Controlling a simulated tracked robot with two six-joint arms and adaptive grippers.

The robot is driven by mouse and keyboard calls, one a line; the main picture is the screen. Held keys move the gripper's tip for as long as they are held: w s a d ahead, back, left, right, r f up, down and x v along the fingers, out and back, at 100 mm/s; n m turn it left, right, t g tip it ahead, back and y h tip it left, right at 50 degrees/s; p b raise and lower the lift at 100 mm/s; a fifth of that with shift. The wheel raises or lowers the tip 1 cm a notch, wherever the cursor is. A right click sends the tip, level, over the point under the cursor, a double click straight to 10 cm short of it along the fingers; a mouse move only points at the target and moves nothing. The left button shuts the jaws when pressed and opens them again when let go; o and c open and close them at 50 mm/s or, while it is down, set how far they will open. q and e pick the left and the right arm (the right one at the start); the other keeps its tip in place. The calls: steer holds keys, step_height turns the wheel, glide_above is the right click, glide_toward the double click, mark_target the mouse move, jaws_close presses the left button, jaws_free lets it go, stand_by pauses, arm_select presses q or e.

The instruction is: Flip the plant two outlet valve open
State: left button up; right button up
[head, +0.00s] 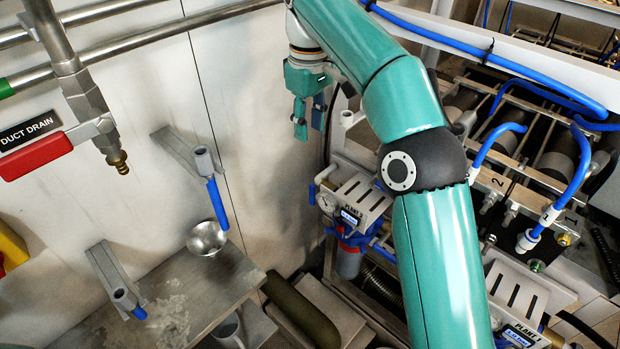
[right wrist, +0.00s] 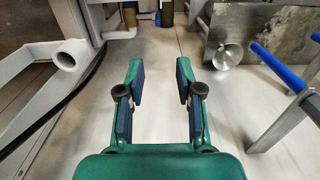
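The plant two unit, with a PLANT 2 label (head: 351,213), is in the middle of the head view. It has a round gauge (head: 327,202) and a blue-headed filter housing (head: 349,262). A short grey pipe with a blue end (head: 312,194) sits at its upper left. I cannot tell for certain which part is the outlet valve or how its handle stands. My right gripper (head: 309,115) hangs above and left of this unit, apart from it. In the right wrist view the right gripper (right wrist: 161,82) is open, with nothing between its fingers. My left gripper is out of view.
A red DUCT DRAIN handle (head: 35,156) is at the left. Wall brackets carry blue tubes (head: 217,204) near a metal funnel (head: 206,239). Blue hoses (head: 480,45) and the PLANT 1 unit (head: 522,334) are at the right. A white pipe (right wrist: 72,54) lies left of the gripper in the wrist view.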

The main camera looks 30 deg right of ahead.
steer(key=b, duration=0.3)
glide_above(312, 184)
step_height(312, 184, down, 8)
steer(key=shift+f, duration=0.2)
step_height(312, 184, down, 8)
steer(key=shift+s+r, duration=0.1)
steer(key=shift+r, duration=0.05)
jaws_close()
